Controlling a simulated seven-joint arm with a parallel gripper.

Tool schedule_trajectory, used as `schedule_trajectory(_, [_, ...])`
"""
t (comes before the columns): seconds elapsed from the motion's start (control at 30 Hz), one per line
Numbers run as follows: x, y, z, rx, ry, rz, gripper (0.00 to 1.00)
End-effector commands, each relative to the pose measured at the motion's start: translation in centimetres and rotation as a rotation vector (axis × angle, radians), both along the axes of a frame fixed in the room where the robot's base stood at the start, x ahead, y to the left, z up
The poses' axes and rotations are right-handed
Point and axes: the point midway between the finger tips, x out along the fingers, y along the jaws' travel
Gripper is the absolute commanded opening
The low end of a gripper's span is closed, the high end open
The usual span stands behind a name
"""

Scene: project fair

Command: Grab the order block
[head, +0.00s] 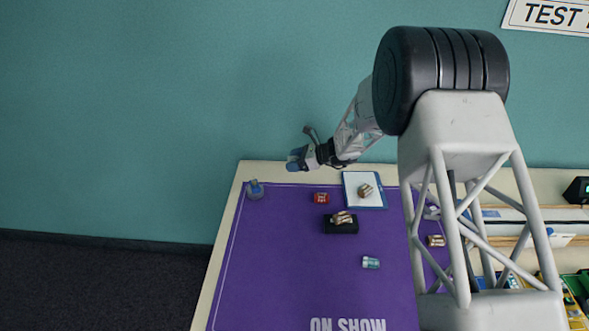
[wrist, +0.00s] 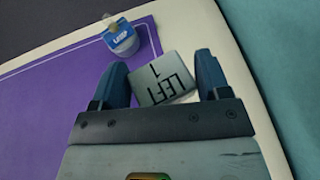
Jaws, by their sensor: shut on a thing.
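The order block is a pale grey block (wrist: 163,80) marked "LEFT 1" in the wrist view. It sits between the two blue fingers of my gripper (wrist: 162,70), which is shut on it. The lettering is turned on its side, and the block's lower part is hidden by the gripper body. In the head view my gripper (head: 293,160) is over the back edge of the table, towards its left corner. The block cannot be made out there.
A blue-grey container with a tag (head: 255,190) stands at the back left; it also shows in the wrist view (wrist: 121,38). A red item (head: 321,198), a clipboard (head: 377,203), a black stand (head: 341,228) and a teal-white can (head: 371,262) are on the purple mat (head: 270,270). The mat's left side is clear.

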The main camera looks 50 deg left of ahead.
Motion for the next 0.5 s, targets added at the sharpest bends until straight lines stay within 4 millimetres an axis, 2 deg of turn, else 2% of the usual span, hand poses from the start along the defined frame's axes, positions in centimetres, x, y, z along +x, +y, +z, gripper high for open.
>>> schedule_trajectory(0.17, [0.0,0.0,1.19,0.0,0.0,0.0,0.46])
schedule_trajectory(0.5, [0.0,0.0,1.31,0.0,0.0,0.0,0.46])
